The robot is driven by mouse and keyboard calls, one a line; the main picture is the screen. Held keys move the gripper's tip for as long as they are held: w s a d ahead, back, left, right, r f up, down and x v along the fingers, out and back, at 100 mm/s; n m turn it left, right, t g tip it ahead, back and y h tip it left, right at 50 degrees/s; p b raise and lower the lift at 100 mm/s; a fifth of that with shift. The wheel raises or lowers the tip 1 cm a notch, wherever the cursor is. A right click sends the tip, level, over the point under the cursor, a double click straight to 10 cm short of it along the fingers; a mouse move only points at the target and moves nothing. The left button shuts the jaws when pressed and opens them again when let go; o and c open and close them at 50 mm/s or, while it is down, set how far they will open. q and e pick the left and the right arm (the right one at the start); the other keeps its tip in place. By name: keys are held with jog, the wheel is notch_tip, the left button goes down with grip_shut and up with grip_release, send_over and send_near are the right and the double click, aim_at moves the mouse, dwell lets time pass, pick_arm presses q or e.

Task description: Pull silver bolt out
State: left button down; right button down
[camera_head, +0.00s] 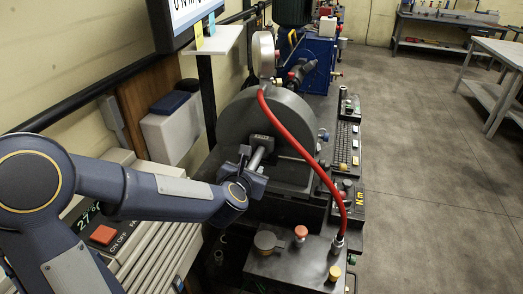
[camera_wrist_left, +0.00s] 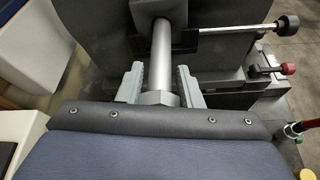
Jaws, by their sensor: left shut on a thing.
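The silver bolt (camera_head: 258,158) sits at the front of the grey round housing (camera_head: 238,118). In the left wrist view the bolt (camera_wrist_left: 162,45) shows a smooth round shank and a hex head, and its far end runs into a dark block (camera_wrist_left: 165,10). My left gripper (camera_head: 248,172) is at the bolt's near end, shut on it. In the left wrist view the two grey fingers of the left gripper (camera_wrist_left: 160,88) stand on either side of the bolt head. How deep the bolt sits in the block is hidden. My right gripper is not in view.
A red hose (camera_head: 303,150) arcs from a gauge (camera_head: 263,53) down to the bench, right of my left gripper. Red and yellow knobs stand on the near bench top. A panel with a red button (camera_head: 103,234) is at left. The floor (camera_head: 430,140) at right is open.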

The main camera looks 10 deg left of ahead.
pick_arm(q)
jog(key=s+b, duration=0.1)
jog(key=s, duration=1)
jog(key=shift+s+a+r+b, duration=0.15)
jog(key=shift+s+a+b, duration=0.05)
jog(key=shift+s+b, duration=0.2)
dwell(1.9)
dwell(0.4)
